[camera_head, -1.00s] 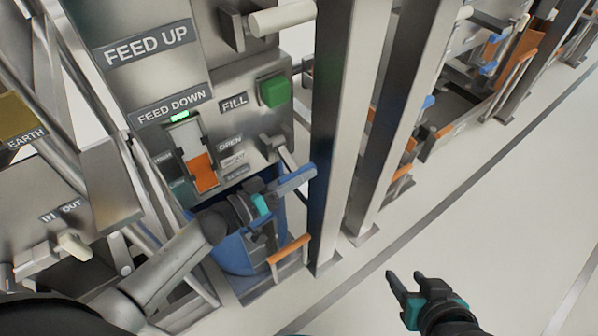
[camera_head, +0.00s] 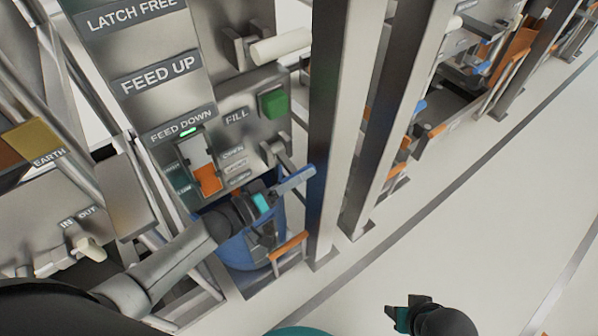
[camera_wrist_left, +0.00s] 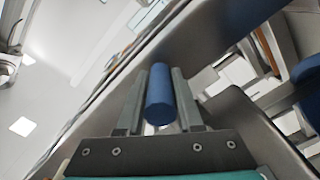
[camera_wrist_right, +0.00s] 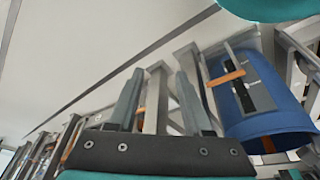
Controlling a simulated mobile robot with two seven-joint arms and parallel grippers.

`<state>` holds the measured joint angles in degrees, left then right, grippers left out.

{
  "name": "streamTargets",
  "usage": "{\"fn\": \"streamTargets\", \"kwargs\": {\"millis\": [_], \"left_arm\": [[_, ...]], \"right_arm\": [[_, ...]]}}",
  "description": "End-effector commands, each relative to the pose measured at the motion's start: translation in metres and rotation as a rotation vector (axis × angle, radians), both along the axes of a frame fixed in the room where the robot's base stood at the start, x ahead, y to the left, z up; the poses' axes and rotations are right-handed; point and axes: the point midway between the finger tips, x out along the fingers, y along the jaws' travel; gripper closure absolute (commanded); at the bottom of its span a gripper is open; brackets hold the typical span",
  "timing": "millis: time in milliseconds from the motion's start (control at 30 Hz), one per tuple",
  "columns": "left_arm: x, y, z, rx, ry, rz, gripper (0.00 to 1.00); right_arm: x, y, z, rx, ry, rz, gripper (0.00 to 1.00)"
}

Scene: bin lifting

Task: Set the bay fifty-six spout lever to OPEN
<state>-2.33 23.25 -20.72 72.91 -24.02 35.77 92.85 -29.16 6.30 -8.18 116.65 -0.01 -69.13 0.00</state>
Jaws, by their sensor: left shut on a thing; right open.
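The spout lever's blue handle (camera_head: 298,180) sits at the lower right of the panel, on a grey arm (camera_head: 284,160) from the panel's edge. My left gripper (camera_head: 277,190) is shut on this handle. In the left wrist view the blue handle (camera_wrist_left: 159,95) lies between both fingers. A stack of small labels (camera_head: 234,153), the top one reading OPEN, is left of the lever's pivot. The lower labels are too small to read surely. My right gripper (camera_head: 408,304) is open and empty over the floor; its fingers (camera_wrist_right: 155,98) also show in the right wrist view.
A blue bin (camera_head: 240,252) stands below the panel, behind an orange-handled bar (camera_head: 289,246). A green button (camera_head: 272,103) and a white-handled lever (camera_head: 283,47) are above. Steel posts (camera_head: 335,120) rise just right of the lever. The floor (camera_head: 470,210) at right is open.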

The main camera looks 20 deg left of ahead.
Motion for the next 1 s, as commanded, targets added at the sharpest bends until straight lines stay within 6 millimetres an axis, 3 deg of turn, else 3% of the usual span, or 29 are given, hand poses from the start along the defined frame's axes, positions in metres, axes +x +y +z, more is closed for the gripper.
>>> {"fn": "streamTargets", "kwargs": {"millis": [600, 1000], "left_arm": [[0.000, 0.000, 0.028, -0.221, 0.172, 0.002, 1.00], [0.003, 0.003, 0.044, -0.382, 0.298, 0.002, 1.00]], "right_arm": [[-0.041, -0.014, -0.081, -0.026, 0.101, 0.006, 0.50], [-0.067, -0.037, -0.116, -0.050, 0.102, 0.008, 0.50]]}}
